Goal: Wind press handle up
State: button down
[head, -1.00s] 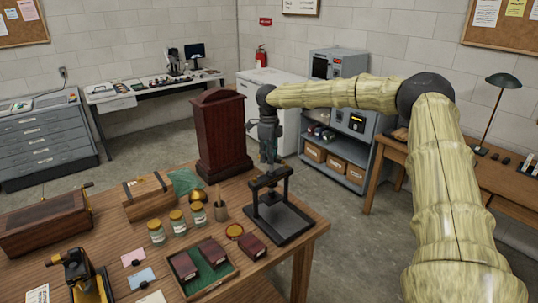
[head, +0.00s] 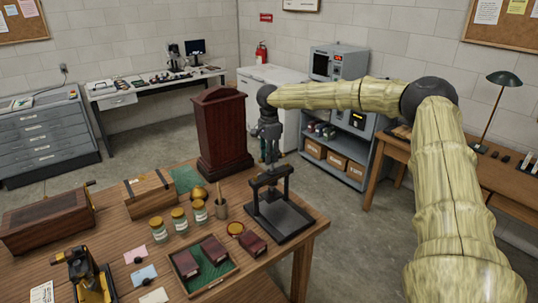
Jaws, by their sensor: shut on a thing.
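The black press (head: 285,217) stands upright on the wooden table near its right corner, with a flat base, two posts and a crossbar. My gripper (head: 269,161) points down just above the crossbar, at the top of the press. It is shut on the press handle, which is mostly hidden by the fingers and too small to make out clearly.
A dark red wooden cabinet (head: 222,135) stands close to the left of my gripper. The floor right of the table is clear.

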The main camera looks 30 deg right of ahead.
jog(key=shift+d+n, duration=0.1)
jog(key=shift+n, duration=0.7)
dwell(0.9)
jog(key=c, duration=1.6)
grip_release()
notch_tip(320, 180, up, 12)
